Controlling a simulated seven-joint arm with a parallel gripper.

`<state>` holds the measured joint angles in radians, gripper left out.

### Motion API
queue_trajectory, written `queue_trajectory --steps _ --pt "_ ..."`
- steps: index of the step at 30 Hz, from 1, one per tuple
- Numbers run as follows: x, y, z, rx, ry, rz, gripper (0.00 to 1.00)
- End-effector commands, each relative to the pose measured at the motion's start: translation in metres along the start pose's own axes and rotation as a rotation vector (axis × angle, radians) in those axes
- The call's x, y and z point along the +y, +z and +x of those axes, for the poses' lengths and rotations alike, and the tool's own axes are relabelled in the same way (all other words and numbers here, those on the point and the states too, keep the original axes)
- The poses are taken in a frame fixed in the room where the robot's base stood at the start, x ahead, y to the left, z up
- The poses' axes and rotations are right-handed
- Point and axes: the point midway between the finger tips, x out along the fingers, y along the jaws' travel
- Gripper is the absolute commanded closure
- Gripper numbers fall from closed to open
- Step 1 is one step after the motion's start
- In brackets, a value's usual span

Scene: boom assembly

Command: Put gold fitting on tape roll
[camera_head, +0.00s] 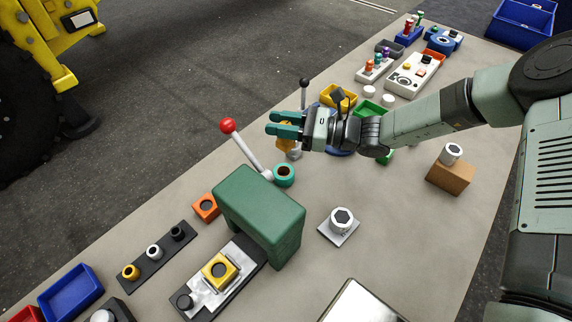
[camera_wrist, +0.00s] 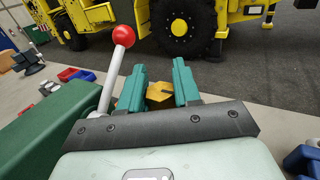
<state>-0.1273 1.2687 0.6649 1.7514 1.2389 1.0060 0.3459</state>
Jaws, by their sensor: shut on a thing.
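My gripper (camera_head: 275,124) is shut on a gold fitting (camera_head: 284,143), which shows below the teal fingers in the head view. In the wrist view the gold fitting (camera_wrist: 159,92) sits between the two fingers of my gripper (camera_wrist: 158,78), partly hidden by them. The tape roll (camera_head: 284,175), a teal ring with a brown core, stands on the table below and close to my gripper in the head view. The fitting appears above it and apart from it. The tape roll does not show in the wrist view.
A green press-like block (camera_head: 258,215) with a red-knobbed lever (camera_head: 228,126) stands just left of the tape roll; the lever (camera_wrist: 123,37) is also close in the wrist view. An orange block (camera_head: 206,207) lies further left. Yellow and green bins (camera_head: 367,108) stand behind my gripper.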

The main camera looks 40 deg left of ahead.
Motion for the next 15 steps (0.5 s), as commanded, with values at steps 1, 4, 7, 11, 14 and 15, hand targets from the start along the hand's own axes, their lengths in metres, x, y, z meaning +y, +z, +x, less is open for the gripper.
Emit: queue_trajectory --steps 1,4,7,11,14,15 --pt "0.003 -0.005 0.004 0.001 0.001 0.003 1.00" --pt "0.004 -0.024 0.006 0.002 0.000 0.005 1.00" --pt "0.003 -0.042 0.006 0.001 0.000 0.003 1.00" --pt "0.003 -0.056 0.005 0.001 0.001 0.002 1.00" --pt "0.003 -0.063 0.005 0.002 0.001 0.002 1.00" --pt "0.004 -0.067 0.005 0.002 0.001 0.002 1.00"
